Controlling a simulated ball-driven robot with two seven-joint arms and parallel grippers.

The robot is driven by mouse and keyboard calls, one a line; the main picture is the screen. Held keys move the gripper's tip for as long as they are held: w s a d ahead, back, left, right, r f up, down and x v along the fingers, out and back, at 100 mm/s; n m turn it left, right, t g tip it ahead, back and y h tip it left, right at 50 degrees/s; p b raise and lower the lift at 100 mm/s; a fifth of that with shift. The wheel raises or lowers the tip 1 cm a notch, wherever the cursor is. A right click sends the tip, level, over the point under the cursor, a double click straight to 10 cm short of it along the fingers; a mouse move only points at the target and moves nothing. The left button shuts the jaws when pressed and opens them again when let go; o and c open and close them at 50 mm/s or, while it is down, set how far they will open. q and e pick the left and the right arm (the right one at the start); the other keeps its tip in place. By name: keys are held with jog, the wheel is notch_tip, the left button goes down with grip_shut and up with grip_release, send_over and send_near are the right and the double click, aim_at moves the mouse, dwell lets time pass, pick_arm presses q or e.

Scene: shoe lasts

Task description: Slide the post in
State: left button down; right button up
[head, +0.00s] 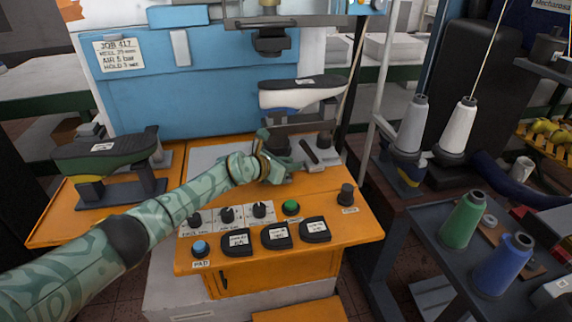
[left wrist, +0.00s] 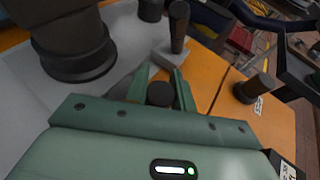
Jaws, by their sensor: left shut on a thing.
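My left gripper (head: 281,170) is over the orange machine table, just in front of the dark column under the white-and-black shoe last (head: 300,93). In the left wrist view its green fingers (left wrist: 160,92) are shut on a dark, round-ended piece (left wrist: 160,95), seen nearly end-on. I take this for the post; its lower part is hidden. A dark upright peg (left wrist: 179,25) stands on a pale grey block (left wrist: 170,56) just beyond the fingertips, apart from the held piece. A thick dark column (left wrist: 75,50) is at left. My right gripper is out of view.
Control knobs (head: 227,214), a green button (head: 291,207) and dark labelled pads (head: 277,236) lie in front of the arm. A black knob (head: 346,195) stands at the right. A dark green last (head: 105,150) sits on a stand at left. Thread cones (head: 460,128) stand further right.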

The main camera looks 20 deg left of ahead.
pick_arm(q)
jog(key=shift+d+r, duration=0.1)
jog(key=shift+d, duration=0.05)
jog(key=c, duration=1.6)
grip_release()
jog(key=o, duration=0.4)
jog(key=shift+w+d, duration=0.15)
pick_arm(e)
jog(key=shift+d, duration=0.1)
pick_arm(q)
jog(key=p+v, duration=0.2)
jog(key=v, duration=0.1)
jog(key=p+v, duration=0.2)
jog(key=shift+a+r, duration=0.2)
jog(key=shift+r, duration=0.25)
jog(key=p+v, duration=0.1)
jog(key=v, duration=0.2)
jog(key=p+v, duration=0.2)
jog(key=v, duration=0.2)
jog(key=p+v, duration=0.2)
jog(key=v, duration=0.1)
jog(key=shift+s+a+f, duration=0.2)
jog(key=shift+s+f, duration=0.05)
jog(key=shift+s, duration=0.2)
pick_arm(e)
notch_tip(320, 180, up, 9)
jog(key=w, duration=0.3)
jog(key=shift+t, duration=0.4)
